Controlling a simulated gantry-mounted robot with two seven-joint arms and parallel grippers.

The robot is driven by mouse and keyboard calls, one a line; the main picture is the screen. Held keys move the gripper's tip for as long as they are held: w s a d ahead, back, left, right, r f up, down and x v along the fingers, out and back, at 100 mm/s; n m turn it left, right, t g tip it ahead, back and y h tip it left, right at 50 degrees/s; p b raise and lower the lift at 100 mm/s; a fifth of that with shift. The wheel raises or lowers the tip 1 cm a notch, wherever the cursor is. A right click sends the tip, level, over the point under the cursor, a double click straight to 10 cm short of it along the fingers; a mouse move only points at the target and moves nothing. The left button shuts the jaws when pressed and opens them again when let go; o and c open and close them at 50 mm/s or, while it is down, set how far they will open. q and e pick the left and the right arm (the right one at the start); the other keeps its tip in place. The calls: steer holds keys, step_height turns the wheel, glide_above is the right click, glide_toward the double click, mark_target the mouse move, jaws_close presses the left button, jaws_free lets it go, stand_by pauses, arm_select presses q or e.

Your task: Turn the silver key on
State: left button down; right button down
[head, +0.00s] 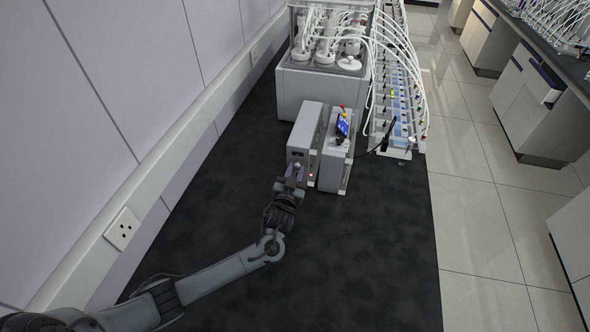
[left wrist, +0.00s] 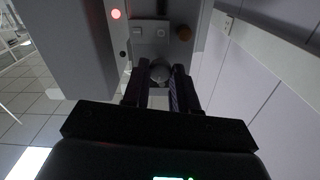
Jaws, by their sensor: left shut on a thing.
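The silver key (left wrist: 160,72) is a small grey rounded piece on the front panel of a grey box, seen in the left wrist view. My left gripper (left wrist: 160,86) is shut on it, with one dark finger on each side. In the head view my left gripper (head: 296,171) is at the lower front of the left grey box (head: 304,122), and the key is hidden there. The fingers cover part of the key, so its turn angle cannot be told. My right gripper is not in view.

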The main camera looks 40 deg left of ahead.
arm_select(q)
steer(key=m+p, duration=0.2)
steer(key=m, duration=0.1)
steer(key=shift+r+m+p, duration=0.15)
steer(key=shift+m+p, duration=0.15)
steer(key=shift+m, duration=0.1)
steer(key=m+p, duration=0.3)
steer(key=m, duration=0.1)
steer(key=m+p, duration=0.2)
steer(key=m, duration=0.2)
steer(key=shift+m, duration=0.4)
steer(key=shift+m+p, duration=0.7)
steer(key=shift+m, duration=0.9)
steer(key=shift+f, duration=0.2)
steer(key=c, duration=0.9)
jaws_free()
